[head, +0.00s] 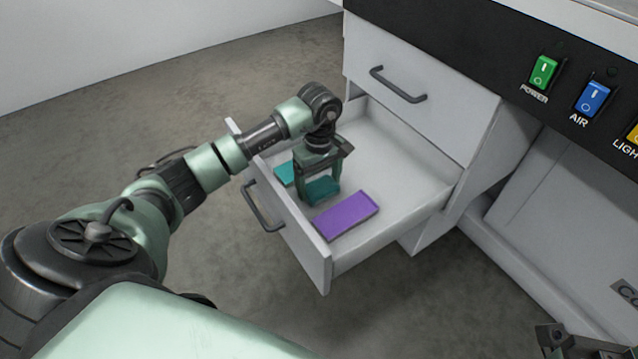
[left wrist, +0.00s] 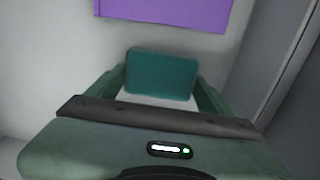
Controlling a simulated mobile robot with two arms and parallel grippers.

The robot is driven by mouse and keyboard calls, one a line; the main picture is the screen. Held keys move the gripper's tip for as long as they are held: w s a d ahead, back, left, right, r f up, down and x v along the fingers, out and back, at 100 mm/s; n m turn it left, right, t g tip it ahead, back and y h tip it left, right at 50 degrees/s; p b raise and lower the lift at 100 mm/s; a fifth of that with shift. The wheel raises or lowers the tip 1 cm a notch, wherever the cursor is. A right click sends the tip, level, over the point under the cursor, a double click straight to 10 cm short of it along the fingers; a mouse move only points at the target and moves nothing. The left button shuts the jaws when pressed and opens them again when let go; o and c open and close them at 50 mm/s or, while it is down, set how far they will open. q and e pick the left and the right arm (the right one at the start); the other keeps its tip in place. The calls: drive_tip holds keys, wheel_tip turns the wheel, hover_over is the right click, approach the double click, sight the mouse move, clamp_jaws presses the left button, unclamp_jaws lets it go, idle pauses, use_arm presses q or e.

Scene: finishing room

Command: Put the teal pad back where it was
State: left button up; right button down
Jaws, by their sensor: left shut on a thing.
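My left gripper (head: 320,194) reaches down into the open drawer (head: 410,197) and is shut on a dark teal pad (head: 323,187). In the left wrist view the teal pad (left wrist: 161,75) sits level between the two fingers. I cannot tell whether it touches the drawer floor. Another teal piece (head: 284,174) shows in the drawer left of the gripper, partly hidden behind it. A purple pad (head: 346,215) lies flat near the drawer's front, close beside the held pad but apart from it. My right gripper (head: 575,343) shows only in part at the bottom right corner.
A closed drawer (head: 420,85) with a dark handle is above the open one. A black panel with green (head: 543,72), blue (head: 592,98) and yellow switches is at the upper right. The drawer's back right part is clear.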

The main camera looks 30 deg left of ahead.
use_arm(q)
drive_tip(key=shift+r, duration=0.1)
drive_tip(key=o, duration=1.3)
drive_tip(key=shift+c, duration=0.2)
